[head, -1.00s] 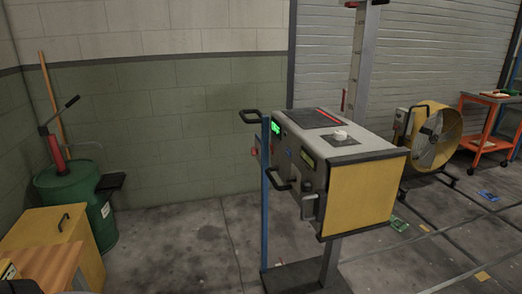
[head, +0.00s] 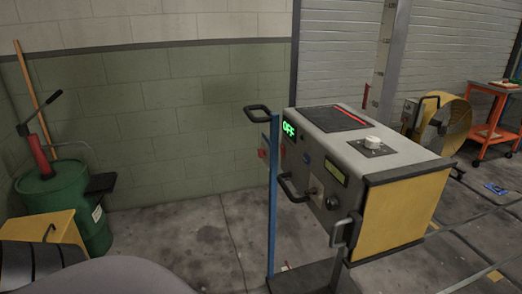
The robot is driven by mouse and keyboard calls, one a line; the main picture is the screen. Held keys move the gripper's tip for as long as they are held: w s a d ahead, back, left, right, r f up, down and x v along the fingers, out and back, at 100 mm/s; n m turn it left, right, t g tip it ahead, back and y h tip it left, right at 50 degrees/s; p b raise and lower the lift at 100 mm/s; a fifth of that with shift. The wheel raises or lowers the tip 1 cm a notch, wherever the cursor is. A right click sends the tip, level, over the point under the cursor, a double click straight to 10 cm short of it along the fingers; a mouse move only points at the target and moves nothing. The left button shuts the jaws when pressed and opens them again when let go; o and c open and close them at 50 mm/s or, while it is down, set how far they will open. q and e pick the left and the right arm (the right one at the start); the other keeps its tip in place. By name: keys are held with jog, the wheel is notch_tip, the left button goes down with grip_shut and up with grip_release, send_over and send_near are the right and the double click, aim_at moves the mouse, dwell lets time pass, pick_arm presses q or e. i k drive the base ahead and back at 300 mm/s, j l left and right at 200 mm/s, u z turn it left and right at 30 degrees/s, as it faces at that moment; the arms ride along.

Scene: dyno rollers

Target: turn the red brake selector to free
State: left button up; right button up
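A grey and yellow control console (head: 405,218) stands on a post right of centre, turned at an angle to me. No selector marking is readable. Neither gripper is in view.
A green drum (head: 75,205) with a red hand pump stands at left, behind a yellow cabinet (head: 45,232). A yellow fan (head: 446,125) and an orange cart (head: 490,125) stand at the back right. The floor between drum and console is clear.

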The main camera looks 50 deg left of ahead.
aim_at(262, 152)
jog(key=i+j, duration=0.1)
jog(key=j, duration=0.4)
jog(key=i+j, duration=0.15)
jog(key=j, duration=0.4)
jog(key=i+j+z, duration=0.1)
jog(key=j, duration=0.4)
